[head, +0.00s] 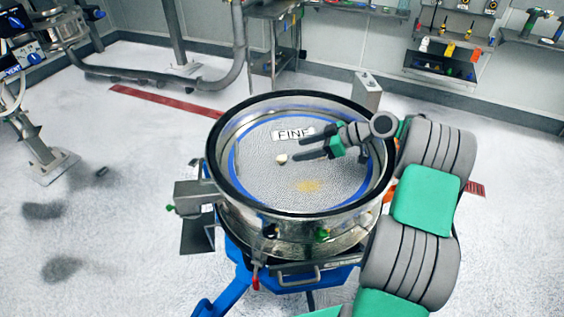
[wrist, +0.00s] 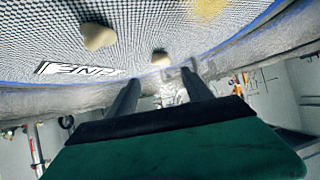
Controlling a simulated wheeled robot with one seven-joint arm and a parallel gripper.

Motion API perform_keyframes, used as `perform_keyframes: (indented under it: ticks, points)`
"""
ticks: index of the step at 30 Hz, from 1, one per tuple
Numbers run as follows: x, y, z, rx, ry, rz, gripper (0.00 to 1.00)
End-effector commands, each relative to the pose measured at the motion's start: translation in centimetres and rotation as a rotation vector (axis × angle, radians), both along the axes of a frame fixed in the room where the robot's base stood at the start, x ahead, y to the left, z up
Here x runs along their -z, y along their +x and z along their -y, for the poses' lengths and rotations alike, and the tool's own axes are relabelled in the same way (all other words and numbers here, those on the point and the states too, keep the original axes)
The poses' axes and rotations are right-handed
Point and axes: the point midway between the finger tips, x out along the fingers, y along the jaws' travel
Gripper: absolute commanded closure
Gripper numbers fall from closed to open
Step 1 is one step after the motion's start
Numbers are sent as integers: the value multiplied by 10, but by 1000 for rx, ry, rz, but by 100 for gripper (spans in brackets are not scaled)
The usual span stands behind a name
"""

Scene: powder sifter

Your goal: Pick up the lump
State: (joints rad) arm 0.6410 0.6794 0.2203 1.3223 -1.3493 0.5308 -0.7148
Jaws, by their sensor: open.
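A small pale lump (head: 282,158) lies on the mesh of the round sifter (head: 255,180), left of the centre in the head view. My gripper (head: 302,146) is open inside the sifter ring, its fingers pointing left, with the lump just beyond the lower fingertip. In the wrist view, one pale lump (wrist: 97,36) shows to the upper left of my open gripper (wrist: 160,76). Nothing shows between the fingers.
A FINE label (head: 293,132) lies on the mesh behind the lump. A yellowish powder patch (head: 308,185) is in front. The sifter's raised dark rim (head: 225,125) surrounds my gripper. Benches and tool shelves (head: 445,65) stand behind.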

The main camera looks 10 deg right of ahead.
Motion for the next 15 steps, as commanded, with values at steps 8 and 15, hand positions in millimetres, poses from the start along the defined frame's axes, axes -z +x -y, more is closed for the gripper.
perform_keyframes:
  ticks: [8, 15]
  points:
    - [29, 0, 4, -51, 66, 85, 41]
    - [35, 7, -15, -50, 66, 82, 41]
